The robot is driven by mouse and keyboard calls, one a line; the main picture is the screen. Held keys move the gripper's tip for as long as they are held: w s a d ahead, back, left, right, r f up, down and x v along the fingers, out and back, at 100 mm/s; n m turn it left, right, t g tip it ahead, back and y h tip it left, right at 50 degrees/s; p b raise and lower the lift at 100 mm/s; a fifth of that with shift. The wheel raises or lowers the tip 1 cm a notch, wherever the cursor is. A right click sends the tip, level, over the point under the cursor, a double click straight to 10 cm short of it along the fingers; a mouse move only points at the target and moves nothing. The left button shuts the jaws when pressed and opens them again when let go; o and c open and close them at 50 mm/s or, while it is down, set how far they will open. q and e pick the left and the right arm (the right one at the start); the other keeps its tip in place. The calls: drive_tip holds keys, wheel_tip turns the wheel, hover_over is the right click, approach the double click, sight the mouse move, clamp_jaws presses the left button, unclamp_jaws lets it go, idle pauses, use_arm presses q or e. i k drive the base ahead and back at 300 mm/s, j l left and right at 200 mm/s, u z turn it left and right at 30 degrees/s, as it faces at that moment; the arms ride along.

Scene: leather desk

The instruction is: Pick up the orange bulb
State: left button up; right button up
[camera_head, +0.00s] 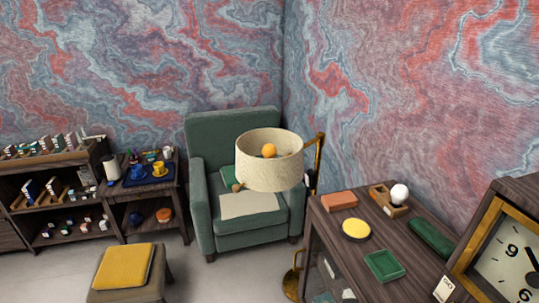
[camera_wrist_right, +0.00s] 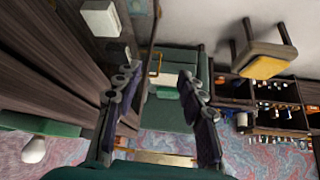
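The orange bulb (camera_head: 269,150) shows in the head view inside the open top of a cream lampshade (camera_head: 270,175). The shade hangs from a brass floor lamp (camera_head: 319,155) in front of the green armchair. Only the upper part of the bulb shows; the shade hides the rest. Neither gripper is in the head view. In the right wrist view my right gripper (camera_wrist_right: 157,77) has its two fingers well apart with nothing between them. I cannot make out the orange bulb in that view. My left gripper is in no view.
At right a dark wooden desk (camera_head: 398,240) holds a white bulb (camera_head: 399,193) on a wooden holder, a yellow round item (camera_head: 356,229), green trays and a large clock (camera_head: 505,255). The armchair (camera_head: 235,135), a yellow-topped stool (camera_head: 124,266) and filled shelves stand to the left.

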sight(268, 150)
drive_tip(key=i+j, duration=0.65)
drive_tip(key=j, duration=0.3)
drive_tip(key=i+j, duration=0.35)
drive_tip(key=j, duration=0.1)
